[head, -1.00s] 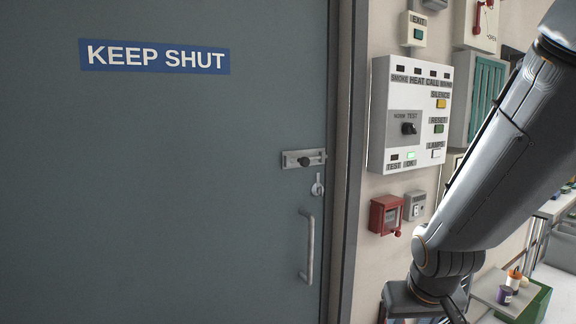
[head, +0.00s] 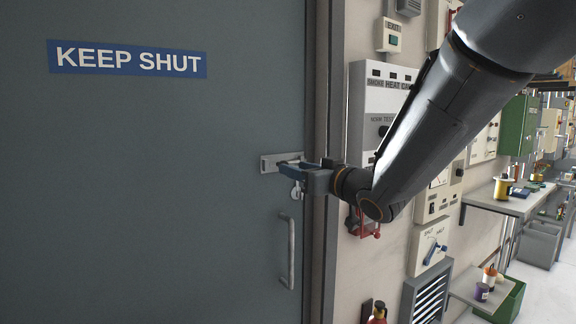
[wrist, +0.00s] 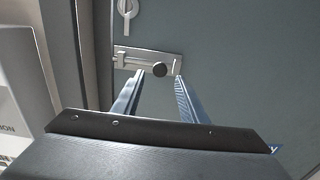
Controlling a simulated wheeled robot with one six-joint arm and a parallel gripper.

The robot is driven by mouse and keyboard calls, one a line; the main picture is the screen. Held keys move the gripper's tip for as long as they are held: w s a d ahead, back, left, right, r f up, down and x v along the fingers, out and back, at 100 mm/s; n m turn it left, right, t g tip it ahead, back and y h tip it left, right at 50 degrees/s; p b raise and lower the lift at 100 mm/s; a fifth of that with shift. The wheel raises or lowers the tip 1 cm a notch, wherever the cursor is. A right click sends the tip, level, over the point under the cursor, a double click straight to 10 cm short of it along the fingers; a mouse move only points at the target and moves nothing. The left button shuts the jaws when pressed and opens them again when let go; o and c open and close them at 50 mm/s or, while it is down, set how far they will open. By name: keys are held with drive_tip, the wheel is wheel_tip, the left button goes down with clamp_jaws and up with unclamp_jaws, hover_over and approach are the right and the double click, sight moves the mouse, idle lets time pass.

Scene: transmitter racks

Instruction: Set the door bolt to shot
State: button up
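The door bolt (head: 267,163) is a pale metal plate with a sliding rod, at the right edge of the grey door (head: 150,200). In the wrist view, which is turned over, the bolt plate (wrist: 133,55) and its dark round knob (wrist: 160,69) show clearly. The rod runs from the knob toward the frame side and seems to end on the plate. My gripper (head: 291,168) is at the bolt and covers the knob in the head view. In the wrist view its blue fingers (wrist: 159,76) are apart, one each side of the knob. I cannot tell whether either touches it.
A keyhole cover (wrist: 126,8) and a pull handle (head: 287,250) are below the bolt. The door frame (head: 325,240) is just to the right. An alarm panel (head: 373,100) and other wall boxes are behind my arm. A blue KEEP SHUT sign (head: 128,59) is on the door.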

sight(292, 163)
drive_tip(key=shift+p+x, duration=0.55)
drive_tip(key=shift+x, duration=1.75)
clamp_jaws()
